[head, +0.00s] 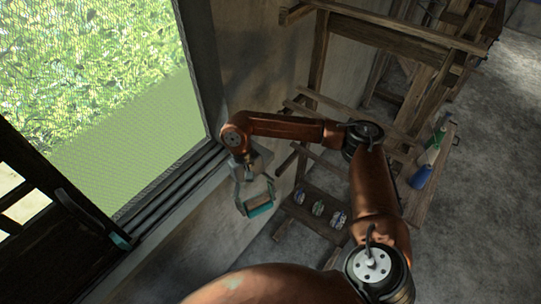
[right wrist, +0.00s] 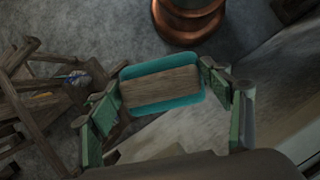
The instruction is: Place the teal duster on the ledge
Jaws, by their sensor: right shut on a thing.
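The teal duster (head: 262,210) has a wooden back and a teal rim. My right gripper (head: 254,194) is shut on it and holds it in the air, to the right of the window ledge (head: 178,197) and apart from it. In the right wrist view the duster (right wrist: 160,90) sits between the two green-padded fingers (right wrist: 158,98), its wooden face toward the camera. The ledge is a long grey sill along the bottom of the screened window. My left gripper is out of view.
A dark door or shutter with a handle (head: 85,215) and a small teal piece (head: 120,241) is at the ledge's lower left. A low wooden rack (head: 310,213) with several small patterned items stands below right. Blue and green bottles (head: 421,176) stand farther right. The visible sill is mostly bare.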

